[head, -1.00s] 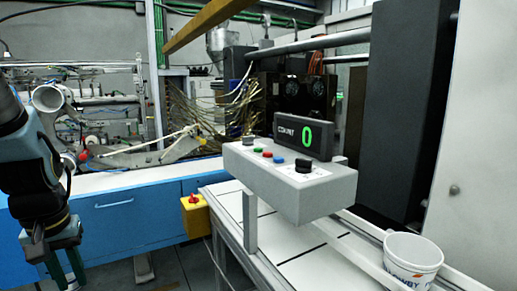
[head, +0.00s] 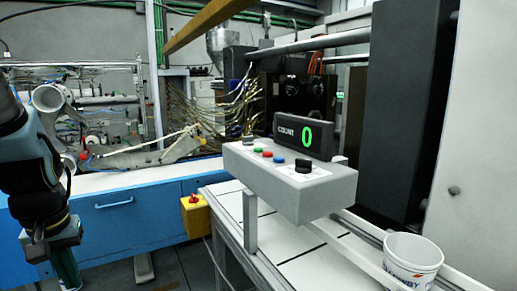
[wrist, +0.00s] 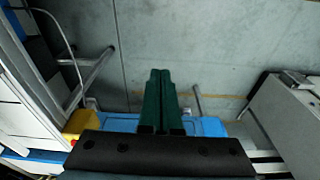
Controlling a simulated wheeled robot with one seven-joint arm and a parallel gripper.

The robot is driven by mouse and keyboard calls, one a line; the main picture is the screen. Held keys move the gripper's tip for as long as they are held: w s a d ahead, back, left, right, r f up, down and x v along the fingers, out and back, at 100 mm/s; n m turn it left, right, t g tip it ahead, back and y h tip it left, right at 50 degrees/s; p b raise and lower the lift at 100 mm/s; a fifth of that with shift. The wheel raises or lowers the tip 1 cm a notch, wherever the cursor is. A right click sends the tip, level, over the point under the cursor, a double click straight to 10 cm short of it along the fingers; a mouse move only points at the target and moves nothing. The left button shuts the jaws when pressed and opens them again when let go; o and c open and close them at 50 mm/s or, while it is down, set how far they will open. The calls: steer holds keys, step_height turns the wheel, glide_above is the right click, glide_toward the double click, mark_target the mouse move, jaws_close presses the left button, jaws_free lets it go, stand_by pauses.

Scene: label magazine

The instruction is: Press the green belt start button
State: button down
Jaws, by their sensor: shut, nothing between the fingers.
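The green belt start button (head: 258,149) is a small round cap on the sloped top of a grey control box (head: 315,197). A red button (head: 267,154) and a blue button (head: 279,161) sit beside it, with a black knob (head: 304,166) to their right. My gripper (head: 68,275) hangs at the lower left in the head view, well left of the control box and lower than it, pointing down. In the wrist view my gripper (wrist: 161,75) has its two green fingers together with nothing between them. The button is not visible in the wrist view.
A count display (head: 303,134) reading 0 stands behind the buttons. A yellow box with a red emergency knob (head: 195,208) is left of the conveyor (head: 290,245). A white cup (head: 412,257) stands at the lower right. A blue cabinet (head: 130,215) is behind my arm.

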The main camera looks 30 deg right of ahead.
stand_by(0.8)
steer(key=w+d+r+m+t+p, duration=0.1)
steer(key=w+d+r+m+p, duration=0.25)
steer(key=w+d+r, duration=0.4)
step_height(320, 180, up, 21)
steer(key=m+t+h+p, duration=0.4)
steer(key=m+t+p, duration=0.2)
steer(key=m+p, duration=0.4)
glide_above(258, 149)
steer(key=shift+f, duration=0.1)
step_height(258, 149, down, 8)
steer(key=b, duration=0.6)
steer(key=shift+f+b, duration=0.3)
steer(key=shift+b, duration=0.4)
